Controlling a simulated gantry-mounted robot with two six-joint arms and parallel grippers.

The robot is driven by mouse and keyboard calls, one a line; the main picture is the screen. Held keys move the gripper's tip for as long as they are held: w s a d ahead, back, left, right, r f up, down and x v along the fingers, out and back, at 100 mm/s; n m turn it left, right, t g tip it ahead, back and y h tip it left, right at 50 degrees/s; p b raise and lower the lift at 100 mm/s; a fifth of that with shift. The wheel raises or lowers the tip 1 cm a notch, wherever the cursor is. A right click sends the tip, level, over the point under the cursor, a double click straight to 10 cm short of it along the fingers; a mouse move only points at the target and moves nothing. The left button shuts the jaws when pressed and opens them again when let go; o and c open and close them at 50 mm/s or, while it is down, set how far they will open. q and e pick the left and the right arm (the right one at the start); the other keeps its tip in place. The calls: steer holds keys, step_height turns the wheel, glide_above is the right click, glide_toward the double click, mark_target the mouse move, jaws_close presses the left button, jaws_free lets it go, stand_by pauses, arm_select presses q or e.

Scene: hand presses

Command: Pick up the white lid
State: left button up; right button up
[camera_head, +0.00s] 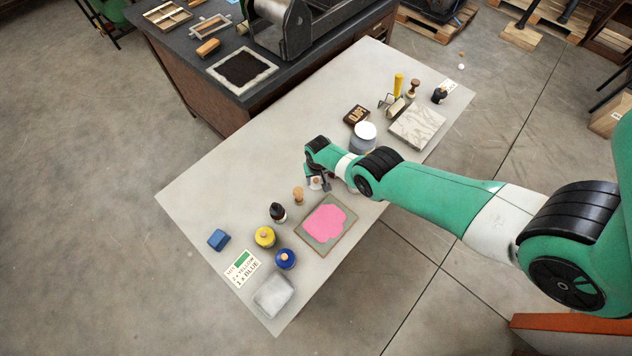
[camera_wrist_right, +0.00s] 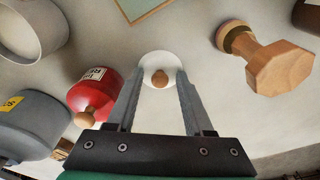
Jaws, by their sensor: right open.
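The white lid (camera_wrist_right: 147,67) is a small round disc with a wooden knob (camera_wrist_right: 160,78). In the right wrist view it lies just beyond and between the fingertips of my right gripper (camera_wrist_right: 158,88). The fingers are apart, one on each side of the knob, with nothing clamped. In the head view my right gripper (camera_head: 321,184) is low over the table, close around the lid (camera_head: 315,184), which it partly hides. I cannot tell whether the fingers touch the lid. My left gripper is not in view.
A red pot (camera_wrist_right: 92,91) with a wooden knob stands left of the fingers, beside a grey pot (camera_wrist_right: 35,128) and a pale cylinder (camera_wrist_right: 50,28). A wooden stamp (camera_wrist_right: 270,65) is close on the right. The table (camera_head: 235,170) is clear at its far left.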

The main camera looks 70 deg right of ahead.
mark_target(316, 179)
jaws_close()
steer(key=shift+f, duration=0.1)
stand_by(0.3)
step_height(316, 179, up, 4)
steer(key=p, duration=0.4)
steer(key=s+a+r+p, duration=0.9)
steer(key=s+p, duration=0.1)
steer(key=p, duration=0.8)
steer(key=shift+a, duration=0.4)
steer(key=shift+r, duration=0.1)
